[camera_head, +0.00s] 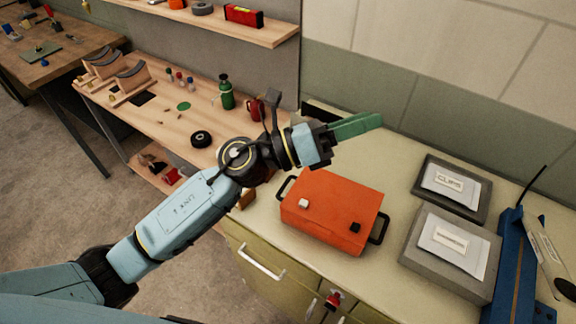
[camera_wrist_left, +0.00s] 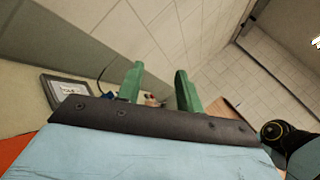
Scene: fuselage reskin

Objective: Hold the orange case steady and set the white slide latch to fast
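The orange case (camera_head: 330,208) lies flat on the pale counter (camera_head: 392,262), with a dark handle at each end. A small white slide latch (camera_head: 304,203) sits on its top toward the left, and a small black piece (camera_head: 355,227) toward the right. I cannot read any latch markings. My left gripper (camera_head: 358,126) is raised above and behind the case, pointing right, clear of it. In the left wrist view its two green fingers (camera_wrist_left: 158,85) stand apart with nothing held. An orange corner, likely the case (camera_wrist_left: 14,148), shows at lower left there. My right gripper is not in view.
Right of the case are a dark tray with a labelled packet (camera_head: 449,182), a grey box with another packet (camera_head: 452,250) and a blue upright device (camera_head: 512,262). A wooden bench (camera_head: 165,125) with a green bottle (camera_head: 226,92) stands at left. A red knob (camera_head: 333,300) juts from the cabinet front.

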